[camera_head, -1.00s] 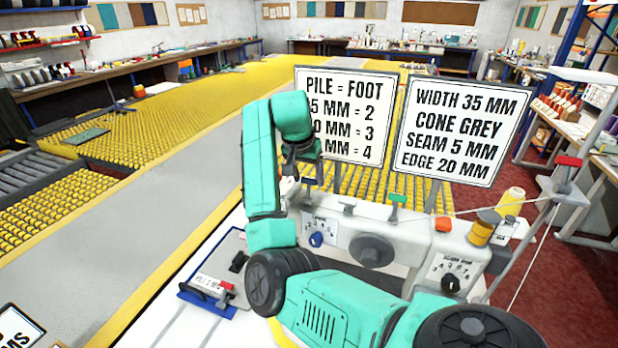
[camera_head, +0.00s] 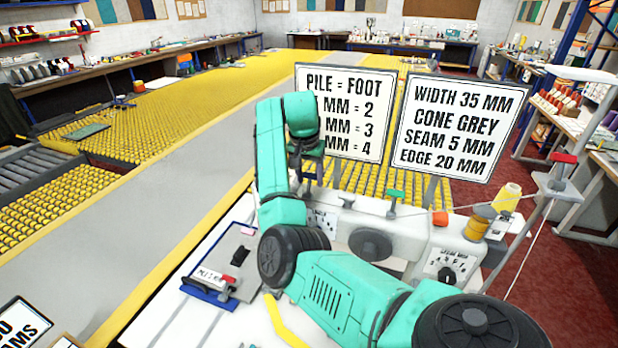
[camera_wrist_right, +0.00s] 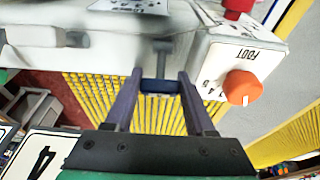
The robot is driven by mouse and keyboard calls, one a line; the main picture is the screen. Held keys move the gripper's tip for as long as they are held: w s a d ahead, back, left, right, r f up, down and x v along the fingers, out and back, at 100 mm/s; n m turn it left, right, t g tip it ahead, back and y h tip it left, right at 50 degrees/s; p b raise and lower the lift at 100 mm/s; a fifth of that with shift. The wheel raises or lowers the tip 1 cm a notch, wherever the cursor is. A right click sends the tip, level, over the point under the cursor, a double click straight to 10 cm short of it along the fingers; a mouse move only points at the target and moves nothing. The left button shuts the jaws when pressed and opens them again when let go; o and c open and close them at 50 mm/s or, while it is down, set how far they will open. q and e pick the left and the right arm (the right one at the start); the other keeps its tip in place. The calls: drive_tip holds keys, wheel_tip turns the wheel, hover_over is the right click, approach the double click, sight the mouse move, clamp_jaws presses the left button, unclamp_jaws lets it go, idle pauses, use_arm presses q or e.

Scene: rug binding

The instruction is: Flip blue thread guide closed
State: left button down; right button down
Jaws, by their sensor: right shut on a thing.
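In the right wrist view a small blue piece, which looks like the blue thread guide (camera_wrist_right: 158,86), sits between the two fingertips of my right gripper (camera_wrist_right: 160,84). The fingers are shut on it, in front of a grey post on the white machine (camera_wrist_right: 75,30). Whether the guide is flipped open or closed I cannot tell. In the head view my right gripper (camera_head: 306,150) points down behind the machine's top, partly hidden by my green arm, and the blue guide cannot be made out there. A green thread guide (camera_head: 395,197) stands on the machine top to the right. My left gripper is not in view.
Two signs (camera_head: 345,110) (camera_head: 455,127) stand close behind my right gripper. An orange knob (camera_wrist_right: 242,88) on a FOOT dial box is right of the fingers in the wrist view. A yellow thread cone (camera_head: 507,198) is at the right. A clipboard (camera_head: 228,262) lies left.

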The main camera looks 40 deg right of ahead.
sight(308, 190)
drive_tip(key=shift+w+d+f+g+y, duration=0.1)
drive_tip(key=shift+d+g+y, duration=0.15)
drive_tip(key=shift+y, duration=0.25)
drive_tip(key=c, duration=0.5)
unclamp_jaws()
drive_tip(key=shift+f, duration=0.1)
drive_tip(key=shift+w+d, duration=0.1)
drive_tip(key=r, duration=0.4)
drive_tip(key=a+r, duration=0.1)
drive_tip(key=r, duration=0.4)
drive_tip(key=s+a+r, duration=0.1)
drive_tip(key=r, duration=0.4)
drive_tip(key=shift+s+r, duration=0.1)
drive_tip(key=shift+r, duration=0.1)
